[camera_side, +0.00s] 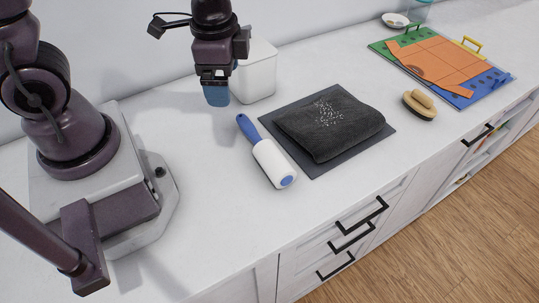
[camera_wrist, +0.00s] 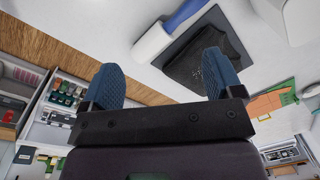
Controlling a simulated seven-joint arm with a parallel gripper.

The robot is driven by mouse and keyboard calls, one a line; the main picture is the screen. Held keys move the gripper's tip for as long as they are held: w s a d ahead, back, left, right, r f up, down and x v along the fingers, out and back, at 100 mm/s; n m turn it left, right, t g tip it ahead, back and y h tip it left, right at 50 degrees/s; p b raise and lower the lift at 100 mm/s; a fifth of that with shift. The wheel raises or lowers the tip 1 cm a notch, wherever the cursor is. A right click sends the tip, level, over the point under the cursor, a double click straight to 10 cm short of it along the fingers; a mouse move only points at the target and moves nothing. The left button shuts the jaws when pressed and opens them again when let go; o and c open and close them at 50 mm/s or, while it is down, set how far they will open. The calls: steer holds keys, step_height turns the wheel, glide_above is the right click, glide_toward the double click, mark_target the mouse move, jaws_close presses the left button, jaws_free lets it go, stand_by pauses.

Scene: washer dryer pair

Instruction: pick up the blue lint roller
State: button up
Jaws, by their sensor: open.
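The lint roller (camera_side: 267,157) lies on the white counter, with a blue handle toward the back and a white roll with a blue end cap toward the front. In the wrist view the lint roller (camera_wrist: 155,42) shows near the top, its white roll and part of the blue handle in sight. My gripper (camera_side: 216,96) hangs above the counter, behind and to the left of the roller, apart from it. In the wrist view my gripper (camera_wrist: 162,78) has its two blue fingers spread with nothing between them.
A dark folded cloth (camera_side: 330,122) with white specks lies on a grey mat (camera_side: 314,171) right of the roller. A white bin (camera_side: 257,72) stands behind my gripper. A wooden brush (camera_side: 420,104) and a coloured board (camera_side: 441,62) lie farther right.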

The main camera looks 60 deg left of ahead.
mark_target(261, 145)
steer(key=w+f+m, duration=0.1)
steer(key=f+m, duration=0.2)
steer(key=f, duration=0.1)
steer(key=w+d+f+m, duration=0.1)
steer(key=w+f+m, duration=0.1)
steer(key=f, duration=0.3)
steer(key=w+f+m+t, duration=0.1)
steer(key=w+f+m, duration=0.1)
steer(key=f+m, duration=0.2)
steer(key=shift+w+d+f+h, duration=0.1)
steer(key=shift+d+f+h, duration=0.2)
steer(key=shift+d+f, duration=0.05)
steer(key=shift+w+d+f, duration=0.1)
steer(key=shift+w+f, duration=0.05)
steer(key=shift+f, duration=1.15)
steer(key=shift+w+f, duration=0.15)
steer(key=shift+f, duration=1.15)
steer(key=shift+c, duration=0.5)
steer(key=c, duration=0.9)
